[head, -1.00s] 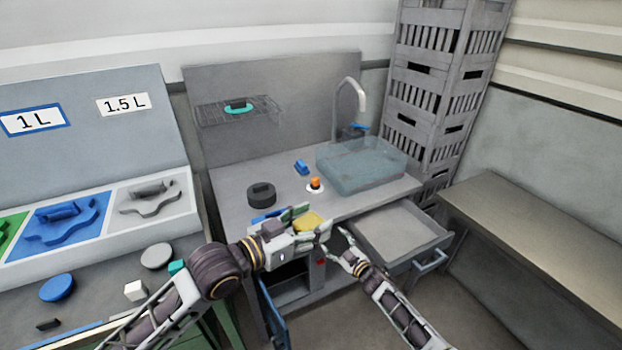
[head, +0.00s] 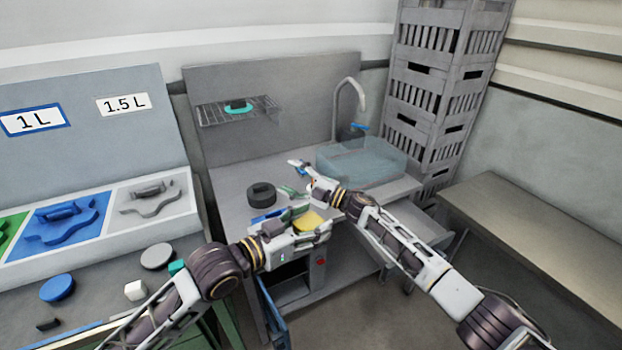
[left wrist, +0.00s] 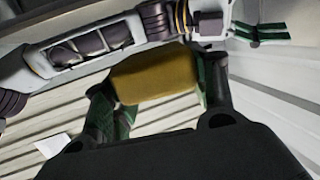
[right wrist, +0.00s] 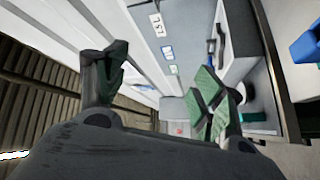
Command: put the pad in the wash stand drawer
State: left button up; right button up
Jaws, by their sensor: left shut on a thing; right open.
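The yellow pad (head: 311,223) is held in front of the wash stand counter. It also shows in the left wrist view (left wrist: 155,76), between the green-lined fingers. My left gripper (head: 308,226) is shut on it. My right gripper (head: 293,177) is open and empty, over the counter between the black round thing and the basin. The right wrist view shows its fingers apart with nothing between them.
A clear blue basin (head: 362,166) and a tap (head: 350,85) stand at the back right of the counter. A black round thing (head: 261,194) sits at its left. A wire rack (head: 237,110) hangs on the back panel. A bare bench (head: 540,220) stands right.

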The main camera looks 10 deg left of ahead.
jog(key=s+a+r+n+g+h, duration=0.3)
jog(key=s+a+r+n+g, duration=0.1)
jog(key=s+r+n+g, duration=0.35)
jog(key=s+a+r+n+g+h, duration=0.35)
jog(key=s+r+n, duration=0.4)
jog(key=s, duration=0.25)
jog(key=s+d+n+t+h, duration=0.3)
jog(key=d+t+h, duration=0.2)
jog(key=d+h, duration=0.8)
jog(key=d, duration=0.3)
jog(key=shift+d+n, duration=0.15)
jog(key=shift+n, duration=0.15)
jog(key=shift+s, duration=0.1)
